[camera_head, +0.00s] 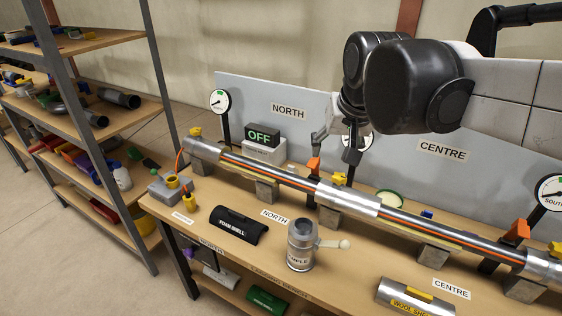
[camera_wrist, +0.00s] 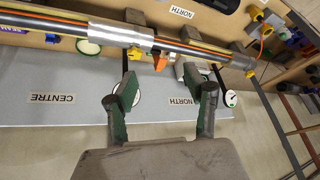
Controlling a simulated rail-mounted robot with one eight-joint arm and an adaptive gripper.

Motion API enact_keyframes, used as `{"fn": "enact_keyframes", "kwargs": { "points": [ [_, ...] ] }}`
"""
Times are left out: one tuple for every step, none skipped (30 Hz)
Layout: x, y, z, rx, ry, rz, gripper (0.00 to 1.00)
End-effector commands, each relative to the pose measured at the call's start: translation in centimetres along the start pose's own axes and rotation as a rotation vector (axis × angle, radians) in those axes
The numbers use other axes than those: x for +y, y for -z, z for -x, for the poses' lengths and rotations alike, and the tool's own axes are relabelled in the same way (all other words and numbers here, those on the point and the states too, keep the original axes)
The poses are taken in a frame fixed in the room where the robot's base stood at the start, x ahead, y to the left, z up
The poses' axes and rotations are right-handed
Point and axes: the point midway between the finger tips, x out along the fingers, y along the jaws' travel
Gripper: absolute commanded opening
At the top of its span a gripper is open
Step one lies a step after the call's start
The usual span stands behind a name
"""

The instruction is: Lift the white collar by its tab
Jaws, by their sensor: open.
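No plainly white collar stands out. The palest candidate is a silver-white collar (camera_head: 347,200) around the middle of the long pipe, also in the wrist view (camera_wrist: 120,36). A yellow tab (camera_head: 340,179) sits at its upper edge and shows in the wrist view (camera_wrist: 134,54). An orange lever-like piece (camera_head: 314,165) stands close beside it, also in the wrist view (camera_wrist: 159,63). My gripper (camera_head: 337,148) is open and empty, fingers pointing down, above the pipe's back side. In the wrist view its fingers (camera_wrist: 159,97) are spread wide, apart from the collar and tab.
The pipe (camera_head: 268,174) runs across the bench on grey supports. A grey back panel (camera_head: 240,95) with gauges stands behind. An OFF display (camera_head: 261,135), foam shell (camera_head: 238,226), sample can (camera_head: 301,246) and wool shell (camera_head: 415,298) are around it. Shelving (camera_head: 105,100) is left.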

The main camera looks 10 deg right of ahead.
Motion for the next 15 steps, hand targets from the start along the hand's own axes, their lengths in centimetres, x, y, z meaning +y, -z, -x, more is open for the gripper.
{"fn": "enact_keyframes", "kwargs": {
  "points": [
    [-0.3, 1.8, -0.6, -0.014, -0.003, -0.016, 0.48],
    [-0.4, 2.7, -0.9, -0.024, -0.004, -0.025, 0.48],
    [-0.6, 3.9, -1.3, -0.034, -0.006, -0.038, 0.48],
    [-0.8, 4.8, -1.6, -0.043, -0.008, -0.048, 0.48],
    [-0.9, 5.6, -2.0, -0.053, -0.010, -0.057, 0.48],
    [-1.1, 6.8, -2.5, -0.063, -0.013, -0.071, 0.48],
    [-1.2, 7.7, -2.9, -0.072, -0.015, -0.080, 0.48],
    [-1.3, 8.5, -3.4, -0.082, -0.017, -0.089, 0.48],
    [-1.5, 9.6, -4.0, -0.092, -0.020, -0.103, 0.48],
    [-1.6, 10.5, -4.5, -0.101, -0.022, -0.112, 0.48],
    [-1.8, 11.3, -5.1, -0.110, -0.024, -0.122, 0.48],
    [-1.9, 12.3, -5.8, -0.121, -0.028, -0.135, 0.48],
    [-2.1, 13.1, -6.4, -0.129, -0.030, -0.145, 0.48],
    [-2.2, 13.8, -7.0, -0.138, -0.033, -0.154, 0.48],
    [-2.3, 14.8, -7.9, -0.150, -0.037, -0.168, 0.48]
  ]
}}
